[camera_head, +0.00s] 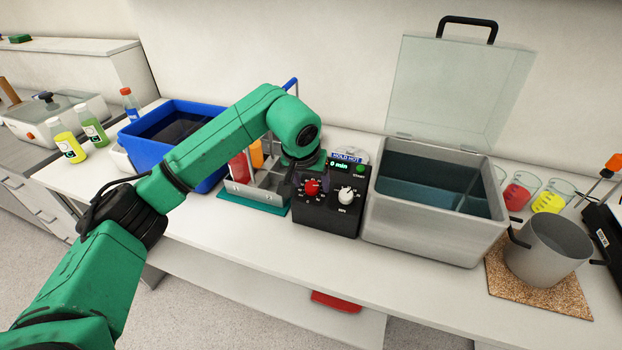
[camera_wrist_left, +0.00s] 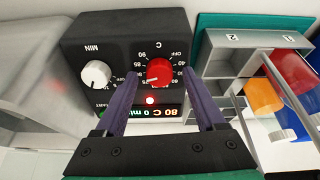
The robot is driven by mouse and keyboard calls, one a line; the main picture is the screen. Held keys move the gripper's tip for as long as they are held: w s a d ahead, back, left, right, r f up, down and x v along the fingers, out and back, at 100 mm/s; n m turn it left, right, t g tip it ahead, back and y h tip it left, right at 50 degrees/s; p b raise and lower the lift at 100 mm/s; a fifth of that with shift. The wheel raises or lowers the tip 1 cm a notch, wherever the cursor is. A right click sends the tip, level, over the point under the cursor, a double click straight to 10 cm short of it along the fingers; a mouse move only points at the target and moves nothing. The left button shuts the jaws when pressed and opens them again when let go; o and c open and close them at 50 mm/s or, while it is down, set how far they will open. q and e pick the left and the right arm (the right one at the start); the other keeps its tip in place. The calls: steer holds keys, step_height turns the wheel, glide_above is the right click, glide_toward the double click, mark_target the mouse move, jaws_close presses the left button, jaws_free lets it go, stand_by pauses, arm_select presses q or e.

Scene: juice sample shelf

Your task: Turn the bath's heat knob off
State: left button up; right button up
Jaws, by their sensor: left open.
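The bath's black control box (camera_head: 338,215) stands left of the grey water bath (camera_head: 425,232), whose clear lid (camera_head: 455,85) is open. The red heat knob (camera_head: 312,187), marked C, is on its face. The knob also shows in the left wrist view (camera_wrist_left: 158,71), upside down, with OFF and temperature marks around it. The lit display (camera_wrist_left: 170,113) reads 80 C and 0 min, beside a red light. My left gripper (camera_wrist_left: 160,76) is open, its purple fingers on either side of the red knob; contact cannot be told. In the head view this gripper (camera_head: 311,178) is partly hidden by my arm.
A white MIN knob (camera_head: 346,195) sits close beside the red one. A rack with juice samples (camera_head: 242,190) is just left of the box. A blue tub (camera_head: 150,150) is further left. A pot (camera_head: 548,250) stands right of the bath.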

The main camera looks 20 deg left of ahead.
arm_select(q)
steer(key=shift+c, duration=0.4)
steer(key=shift+w, duration=0.1)
jaws_close()
arm_select(e)
steer(key=shift+s+f, duration=0.1)
steer(key=shift+s, duration=0.4)
arm_select(q)
steer(key=shift+n, duration=0.3)
arm_select(e)
steer(key=shift+d+f, duration=0.1)
